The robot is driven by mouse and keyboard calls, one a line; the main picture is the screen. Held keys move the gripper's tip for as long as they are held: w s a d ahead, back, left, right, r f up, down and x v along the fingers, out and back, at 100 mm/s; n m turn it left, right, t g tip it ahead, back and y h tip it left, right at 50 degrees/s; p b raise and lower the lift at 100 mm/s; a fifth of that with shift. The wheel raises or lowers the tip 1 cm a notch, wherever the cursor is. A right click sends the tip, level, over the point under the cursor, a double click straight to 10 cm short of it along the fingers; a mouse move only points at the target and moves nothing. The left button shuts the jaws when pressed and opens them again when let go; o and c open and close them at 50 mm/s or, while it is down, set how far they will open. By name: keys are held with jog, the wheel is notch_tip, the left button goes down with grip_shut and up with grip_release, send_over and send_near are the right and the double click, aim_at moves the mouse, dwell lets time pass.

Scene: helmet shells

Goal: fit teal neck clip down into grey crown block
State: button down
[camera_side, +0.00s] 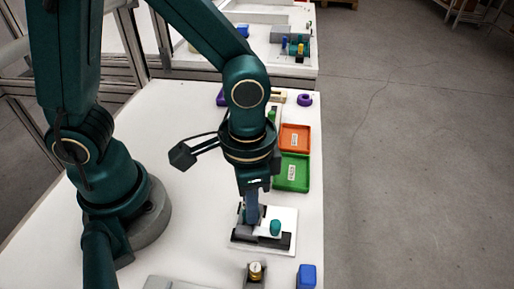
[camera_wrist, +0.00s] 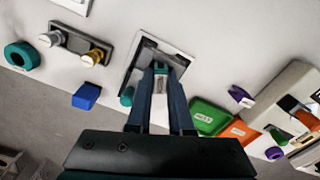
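The dark grey crown block (camera_side: 282,241) lies on a white plate, partly hidden by my gripper; it also shows in the wrist view (camera_wrist: 142,64). My gripper (camera_side: 251,219) points down over the left part of the block, its fingertips low and close to it. In the wrist view the fingertips (camera_wrist: 160,74) have a small gap with a little teal and pale grey between them. I cannot tell whether this is the teal neck clip held there. A teal rounded piece (camera_side: 275,227) stands at the block's right side, apart from the fingers; the wrist view also shows it (camera_wrist: 127,95).
A blue block (camera_side: 306,276) and a grey holder with a brass knob (camera_side: 255,271) stand near the front. Green (camera_side: 292,173) and orange (camera_side: 295,138) trays lie behind the plate. A teal ring (camera_wrist: 21,56) shows in the wrist view. The table left of the plate is clear.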

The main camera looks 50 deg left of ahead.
jog(key=shift+r, duration=0.15)
jog(key=shift+r, duration=0.55)
jog(key=r, duration=0.3)
jog(key=shift+w+a+r, duration=0.1)
jog(key=shift+w+a, duration=0.05)
jog(key=shift+a, duration=0.1)
jog(key=w+a+r+m, duration=0.2)
jog(key=a+r+m, duration=0.3)
jog(key=a, duration=0.6)
jog(key=d+f+m, duration=0.1)
jog(key=d+m, duration=0.3)
jog(key=m, duration=0.1)
jog(key=s+d+m, duration=0.1)
jog(key=d+m, duration=0.2)
jog(key=m, duration=0.3)
jog(key=s+d+f+m, duration=0.1)
jog(key=d+m, duration=0.3)
jog(key=m, duration=0.2)
jog(key=shift+s+d+f, duration=0.25)
jog(key=shift+d+f, duration=0.05)
